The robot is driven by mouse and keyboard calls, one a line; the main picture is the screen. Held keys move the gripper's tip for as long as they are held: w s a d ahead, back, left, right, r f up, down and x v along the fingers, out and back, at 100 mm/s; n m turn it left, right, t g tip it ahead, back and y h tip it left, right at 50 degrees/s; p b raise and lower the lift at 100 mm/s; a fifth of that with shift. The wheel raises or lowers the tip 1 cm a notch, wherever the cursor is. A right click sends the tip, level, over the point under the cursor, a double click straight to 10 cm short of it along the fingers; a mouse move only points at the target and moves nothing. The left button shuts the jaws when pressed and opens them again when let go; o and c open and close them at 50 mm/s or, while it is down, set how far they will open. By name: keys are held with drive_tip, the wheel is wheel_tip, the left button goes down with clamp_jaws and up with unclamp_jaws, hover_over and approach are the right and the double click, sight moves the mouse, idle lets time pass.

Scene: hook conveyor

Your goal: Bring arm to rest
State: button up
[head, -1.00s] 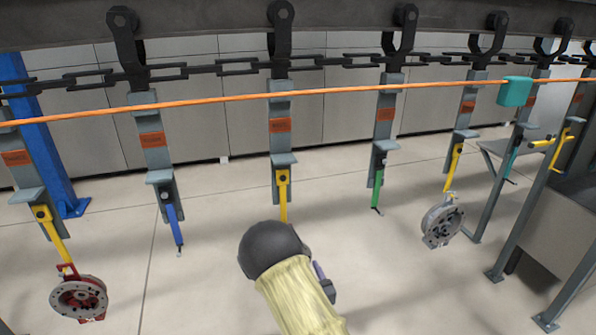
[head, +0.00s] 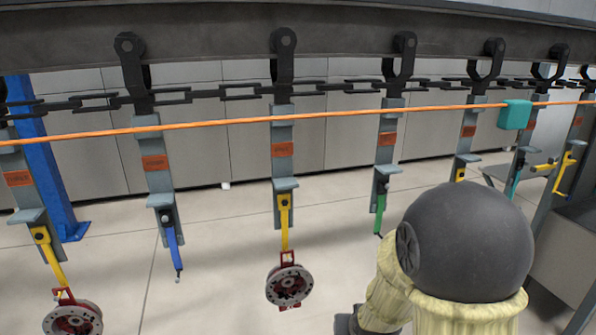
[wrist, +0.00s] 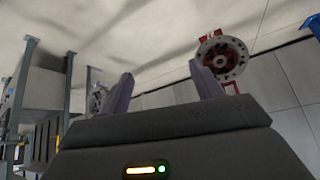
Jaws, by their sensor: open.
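My gripper (wrist: 163,88) is open in the wrist view, with two purple fingers apart and nothing between them. In the head view my arm fills the lower right and its fingers cannot be made out. A red round casting (head: 289,287) hangs from the middle yellow hook (head: 285,222). In the wrist view a red casting (wrist: 222,57) shows beyond the right finger, apparently clear of it.
Another red casting (head: 74,319) hangs at the far left. The blue hook (head: 173,250) and green hook (head: 380,212) are empty. An orange cable (head: 230,121) with a teal block (head: 514,115) crosses the hangers. A grey casting (wrist: 97,98) shows at left.

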drive_tip(key=s+d+r+g, duration=0.2)
drive_tip(key=s+r+g, duration=0.1)
drive_tip(key=s, duration=0.9)
drive_tip(key=shift+d+r+n+g, duration=0.15)
drive_tip(key=shift+n+g, duration=0.25)
drive_tip(key=shift+g, duration=0.3)
drive_tip(key=shift+w, duration=0.1)
idle(1.3)
